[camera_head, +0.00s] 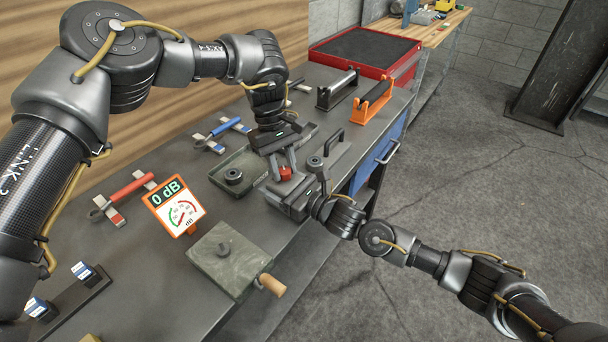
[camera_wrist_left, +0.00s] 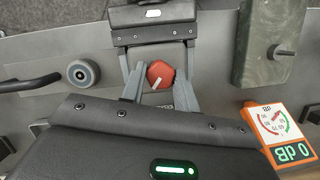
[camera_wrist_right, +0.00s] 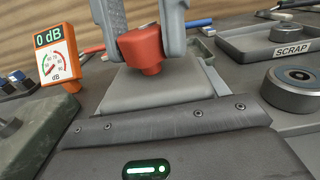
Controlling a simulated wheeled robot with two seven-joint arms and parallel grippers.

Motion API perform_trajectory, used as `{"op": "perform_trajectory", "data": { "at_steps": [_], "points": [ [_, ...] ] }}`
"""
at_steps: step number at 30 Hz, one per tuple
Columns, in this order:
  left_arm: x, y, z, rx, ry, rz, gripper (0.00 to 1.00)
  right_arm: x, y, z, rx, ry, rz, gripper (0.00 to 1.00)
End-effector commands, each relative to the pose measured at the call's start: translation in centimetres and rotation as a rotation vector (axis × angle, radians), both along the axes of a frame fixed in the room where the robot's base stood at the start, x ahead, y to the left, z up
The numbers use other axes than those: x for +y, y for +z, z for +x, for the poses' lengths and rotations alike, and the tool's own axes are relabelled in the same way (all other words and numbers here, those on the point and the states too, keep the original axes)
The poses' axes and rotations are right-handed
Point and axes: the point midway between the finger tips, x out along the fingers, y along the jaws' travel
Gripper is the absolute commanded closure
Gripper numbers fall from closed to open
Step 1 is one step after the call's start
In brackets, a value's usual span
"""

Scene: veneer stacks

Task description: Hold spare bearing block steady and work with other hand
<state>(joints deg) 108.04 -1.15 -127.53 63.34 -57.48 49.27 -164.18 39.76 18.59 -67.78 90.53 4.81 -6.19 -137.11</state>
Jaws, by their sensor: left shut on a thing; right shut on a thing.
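A pale grey block (camera_wrist_right: 165,88), which appears to be the spare bearing block, stands on the bench with a red knob (camera_wrist_right: 142,50) on top. My right gripper (camera_head: 285,192) is shut on the block from the front; its fingers are mostly hidden in its own wrist view. My left gripper (camera_head: 285,170) comes down from above and is shut on the red knob, with one finger on each side. The knob also shows between the left fingers in the left wrist view (camera_wrist_left: 160,74), with a pale mark on it.
An orange dB meter (camera_head: 174,205) reading 0 and a green-grey block (camera_head: 228,258) with a post and wooden handle stand to the left. A round metal part (camera_wrist_right: 297,90) and a SCRAP tray (camera_wrist_right: 262,48) are on the right. An olive tray (camera_head: 215,178) is close behind.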

Motion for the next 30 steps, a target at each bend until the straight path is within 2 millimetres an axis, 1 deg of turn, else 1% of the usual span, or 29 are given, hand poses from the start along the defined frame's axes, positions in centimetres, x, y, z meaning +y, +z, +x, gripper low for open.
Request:
{"op": "perform_trajectory", "data": {
  "at_steps": [3,9,17,24,30],
  "points": [
    [-0.13,0.03,-0.11,0.003,-0.015,-0.001,0.86,-0.11,-0.11,0.10,0.003,-0.004,-0.002,0.94],
    [-0.18,0.00,-0.06,0.003,-0.153,0.000,0.86,-0.10,-0.11,0.11,0.003,-0.004,-0.002,0.94],
    [-0.19,-0.01,-0.07,0.004,-0.164,-0.002,0.86,-0.12,-0.10,0.12,0.003,-0.004,-0.002,0.94],
    [-0.22,0.00,-0.03,0.002,-0.306,0.001,0.86,-0.12,-0.10,0.13,0.002,-0.004,-0.002,0.94],
    [-0.25,0.00,-0.05,0.004,-0.322,-0.002,0.86,-0.13,-0.09,0.13,0.002,-0.004,-0.002,0.94]
  ]
}}
